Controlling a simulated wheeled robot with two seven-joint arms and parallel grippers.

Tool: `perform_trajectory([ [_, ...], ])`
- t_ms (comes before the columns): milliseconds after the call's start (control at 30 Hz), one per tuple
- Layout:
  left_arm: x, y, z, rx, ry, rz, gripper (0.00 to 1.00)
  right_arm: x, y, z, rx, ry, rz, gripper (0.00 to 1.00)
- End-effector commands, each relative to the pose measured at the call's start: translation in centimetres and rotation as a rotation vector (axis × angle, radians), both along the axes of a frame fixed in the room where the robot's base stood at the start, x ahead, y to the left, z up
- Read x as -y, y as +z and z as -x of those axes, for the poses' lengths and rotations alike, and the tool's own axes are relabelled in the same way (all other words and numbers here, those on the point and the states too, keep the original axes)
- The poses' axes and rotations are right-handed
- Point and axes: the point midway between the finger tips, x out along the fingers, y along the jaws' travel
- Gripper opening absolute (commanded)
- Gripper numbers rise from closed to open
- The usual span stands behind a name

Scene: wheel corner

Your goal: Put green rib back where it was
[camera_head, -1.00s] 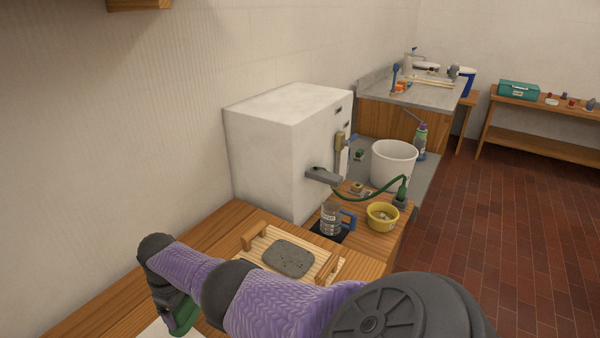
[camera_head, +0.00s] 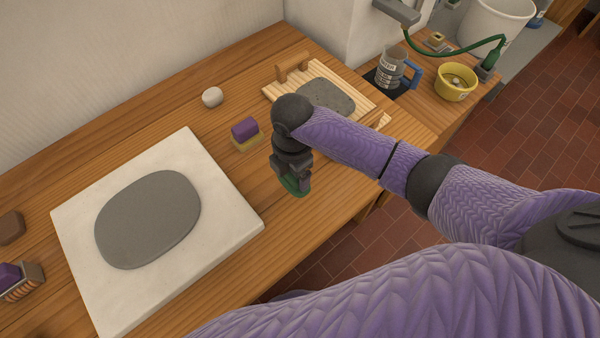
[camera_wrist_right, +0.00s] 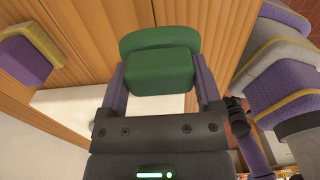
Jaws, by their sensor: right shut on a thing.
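The green rib (camera_wrist_right: 158,65) is a thick green piece with a rounded edge, held between the fingers of my right gripper (camera_wrist_right: 160,82) in the right wrist view. In the head view my right gripper (camera_head: 293,178) points down over the wooden table (camera_head: 225,55), right of the white slab, with the green rib (camera_head: 295,188) partly hidden under it. I cannot tell whether the rib touches the table. My left gripper is not in view.
The white slab (camera_head: 235,215) carries a flat grey clay oval (camera_head: 148,218). A purple-and-yellow block (camera_head: 246,133) and a pale ball (camera_head: 212,97) lie behind it.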

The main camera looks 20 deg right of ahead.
Motion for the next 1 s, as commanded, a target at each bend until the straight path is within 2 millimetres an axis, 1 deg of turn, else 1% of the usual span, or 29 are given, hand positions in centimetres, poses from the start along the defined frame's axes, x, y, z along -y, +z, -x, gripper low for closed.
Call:
perform_trajectory([
  [33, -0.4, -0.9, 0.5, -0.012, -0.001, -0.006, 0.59, 0.0, -1.4, 0.0, -0.003, -0.001, 0.001, 0.28],
  [100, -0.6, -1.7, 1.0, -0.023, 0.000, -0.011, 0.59, 0.0, -3.2, 0.1, -0.004, -0.001, 0.001, 0.28],
  [167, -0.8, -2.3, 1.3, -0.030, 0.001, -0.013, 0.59, 0.0, -4.3, 0.1, -0.004, -0.002, 0.000, 0.28],
  [200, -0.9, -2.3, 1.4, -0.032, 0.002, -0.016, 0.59, 0.0, -4.5, 0.0, -0.002, -0.003, 0.000, 0.28],
  [400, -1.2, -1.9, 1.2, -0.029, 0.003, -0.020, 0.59, 0.1, -4.1, 0.0, 0.002, -0.003, 0.000, 0.28],
  [500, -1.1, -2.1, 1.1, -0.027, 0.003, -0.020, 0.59, 0.1, -4.4, -0.1, 0.001, -0.004, 0.001, 0.28],
  [533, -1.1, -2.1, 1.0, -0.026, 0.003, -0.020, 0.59, 0.1, -4.4, 0.0, 0.001, -0.004, 0.001, 0.85],
  [567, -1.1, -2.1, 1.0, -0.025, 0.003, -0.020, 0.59, 0.1, -4.3, -0.1, 0.001, -0.004, 0.001, 0.92],
  [600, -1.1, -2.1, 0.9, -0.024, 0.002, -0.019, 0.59, 0.1, -4.3, -0.1, 0.001, -0.004, 0.001, 1.00],
  [800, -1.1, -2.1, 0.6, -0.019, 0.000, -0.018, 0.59, 0.1, -4.3, -0.1, 0.002, -0.004, 0.000, 1.00],
  [867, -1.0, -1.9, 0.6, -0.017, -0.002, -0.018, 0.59, 0.1, -3.8, -0.1, 0.003, -0.004, 0.000, 1.00],
  [967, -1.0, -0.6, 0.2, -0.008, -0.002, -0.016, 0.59, 0.1, -1.6, -0.2, 0.007, -0.003, 0.001, 1.00],
  [1000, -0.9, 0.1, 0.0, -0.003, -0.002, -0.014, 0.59, 0.1, -0.3, -0.2, 0.009, -0.002, 0.001, 1.00],
])
